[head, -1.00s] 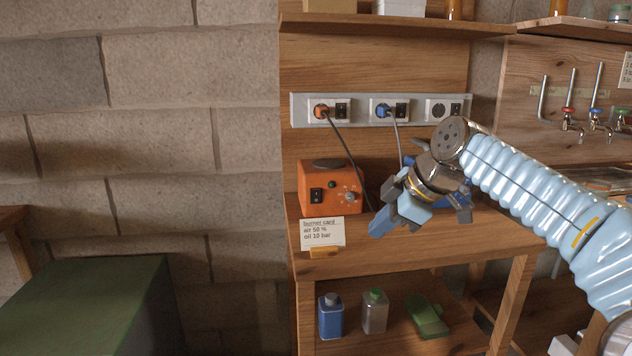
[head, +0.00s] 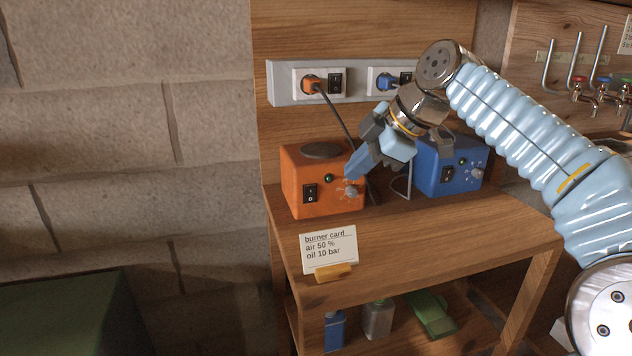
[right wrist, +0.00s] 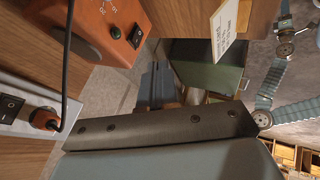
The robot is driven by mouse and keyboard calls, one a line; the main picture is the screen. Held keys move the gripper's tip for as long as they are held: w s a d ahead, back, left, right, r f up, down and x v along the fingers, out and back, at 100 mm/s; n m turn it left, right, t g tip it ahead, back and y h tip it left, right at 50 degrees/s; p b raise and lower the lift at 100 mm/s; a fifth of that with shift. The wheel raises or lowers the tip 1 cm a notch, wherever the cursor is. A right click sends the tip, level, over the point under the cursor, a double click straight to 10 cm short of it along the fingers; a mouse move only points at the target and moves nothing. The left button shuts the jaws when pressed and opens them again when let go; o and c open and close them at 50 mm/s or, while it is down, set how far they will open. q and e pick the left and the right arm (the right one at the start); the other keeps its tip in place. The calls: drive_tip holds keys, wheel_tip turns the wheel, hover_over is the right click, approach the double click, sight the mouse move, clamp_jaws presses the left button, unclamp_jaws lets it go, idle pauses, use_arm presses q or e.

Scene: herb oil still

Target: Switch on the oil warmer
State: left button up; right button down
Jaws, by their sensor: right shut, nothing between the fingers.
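Two box-shaped appliances stand on the wooden bench: an orange one (head: 298,168) and a blue one (head: 432,178). I cannot read which is the oil warmer. The orange box has a black rocker switch (head: 310,193), a small green lamp (head: 328,178) and a grey knob (head: 351,191). The blue box has its own black rocker switch (head: 447,174) and knob (head: 476,173). My right gripper (head: 358,164) is shut and empty, close to the orange box's right front, above its knob; touching is unclear. The right wrist view shows the orange box (right wrist: 88,22) and its switch (right wrist: 137,36).
A socket strip (head: 283,84) on the back board holds an orange plug (head: 311,84) and a blue plug (head: 385,82), each beside a black rocker. The orange plug's cable hangs behind my gripper. A burner card (head: 329,248) stands at the bench's front edge. Bottles sit below.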

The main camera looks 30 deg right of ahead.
drive_tip(key=shift+w+f, duration=0.1)
approach(310, 194)
drive_tip(key=f, duration=0.1)
drive_tip(key=w+a+f, duration=0.1)
drive_tip(key=f, duration=0.1)
drive_tip(key=a+f, duration=0.1)
drive_tip(key=shift+w+f+p, duration=0.25)
drive_tip(key=shift+p, duration=0.1)
drive_tip(key=shift+w+d, duration=0.1)
drive_tip(key=shift+w, duration=0.45)
